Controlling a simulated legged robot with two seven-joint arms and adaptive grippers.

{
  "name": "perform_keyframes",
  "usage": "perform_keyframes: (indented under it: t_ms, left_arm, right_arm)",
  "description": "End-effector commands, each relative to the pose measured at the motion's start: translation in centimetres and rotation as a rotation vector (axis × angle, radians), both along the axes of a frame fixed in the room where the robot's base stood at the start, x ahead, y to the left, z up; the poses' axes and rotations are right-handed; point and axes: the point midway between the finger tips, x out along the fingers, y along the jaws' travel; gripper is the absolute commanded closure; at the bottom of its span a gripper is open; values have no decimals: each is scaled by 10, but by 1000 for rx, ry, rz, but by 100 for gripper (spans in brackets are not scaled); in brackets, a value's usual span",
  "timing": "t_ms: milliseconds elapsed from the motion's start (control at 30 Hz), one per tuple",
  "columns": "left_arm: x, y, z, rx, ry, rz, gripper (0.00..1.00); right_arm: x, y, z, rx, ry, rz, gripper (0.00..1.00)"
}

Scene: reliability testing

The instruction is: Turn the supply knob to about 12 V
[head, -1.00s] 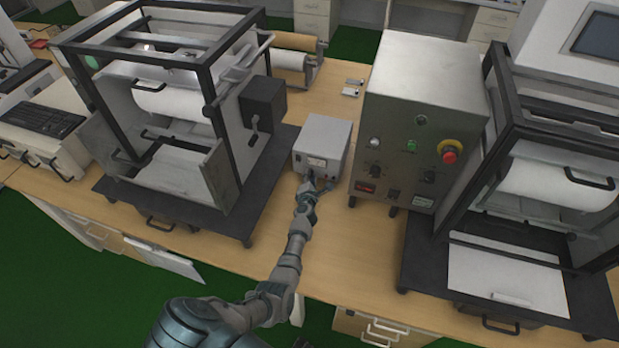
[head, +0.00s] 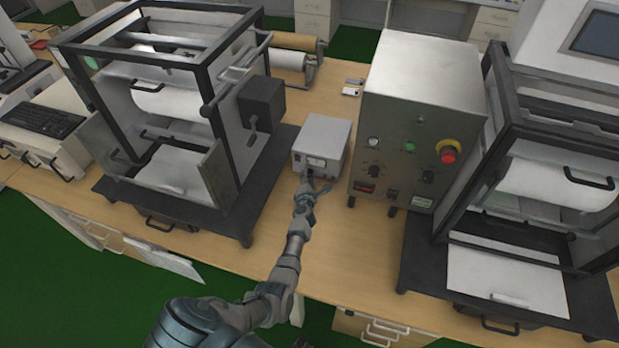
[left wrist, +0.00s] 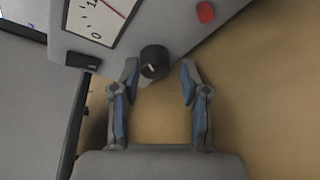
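The supply is a small grey box (head: 322,143) on the bench in the head view. In the left wrist view its front panel (left wrist: 135,30) fills the top, with a black knob (left wrist: 154,62) bearing a pale pointer mark. A white meter (left wrist: 100,18) with a red needle is partly cut off, so I cannot read its value. My left gripper (left wrist: 160,68) is open, with its fingertips on either side of the knob. The left-hand fingertip is very close to the knob; I cannot tell if it touches. The right-hand one is clearly apart. My right gripper is not in view.
A black rocker-like switch (left wrist: 83,61) and a red part (left wrist: 205,12) are on the supply's panel. A larger metal control box (head: 420,120) stands to the right. A black-framed machine (head: 180,110) stands left, another (head: 540,190) right. Bench in front of the supply is clear.

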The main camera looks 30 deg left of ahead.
Motion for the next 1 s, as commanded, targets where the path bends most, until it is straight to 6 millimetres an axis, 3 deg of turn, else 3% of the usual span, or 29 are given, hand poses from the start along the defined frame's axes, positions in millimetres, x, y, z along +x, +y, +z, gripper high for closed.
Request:
perform_keyframes:
  t_ms: [367,567,733,1000]
  left_arm:
    - [2,-2,5,3,-9,-3,43]
    - [-8,-8,7,-1,-11,-2,43]
    - [-29,-17,11,2,-10,-3,43]
    - [-79,-43,23,4,-7,-6,43]
  right_arm:
    - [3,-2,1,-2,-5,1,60]
    - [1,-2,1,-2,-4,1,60]
    - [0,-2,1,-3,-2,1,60]
    - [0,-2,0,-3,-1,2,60]
